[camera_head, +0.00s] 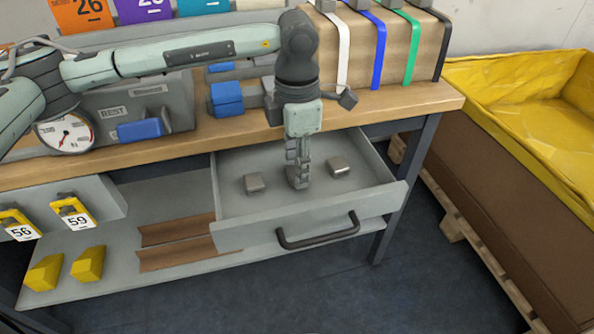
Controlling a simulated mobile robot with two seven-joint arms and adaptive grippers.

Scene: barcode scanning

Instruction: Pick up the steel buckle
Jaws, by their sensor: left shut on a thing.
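My left gripper (299,182) points straight down into the open drawer (312,232) of the workbench. It is shut on a steel buckle, which is mostly hidden by the fingers, low over the drawer floor. One small grey steel piece (254,183) lies in the drawer to the left of the gripper. Another similar steel piece (338,166) lies to its right. Both are apart from the fingers. My right gripper is not in view.
The drawer front has a dark handle (318,232). Straps in white, blue and green (380,45) hang over a wooden block on the bench. A yellow-lined crate (520,100) stands at the right. Yellow locks (88,264) lie on the lower shelf. The floor in front is clear.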

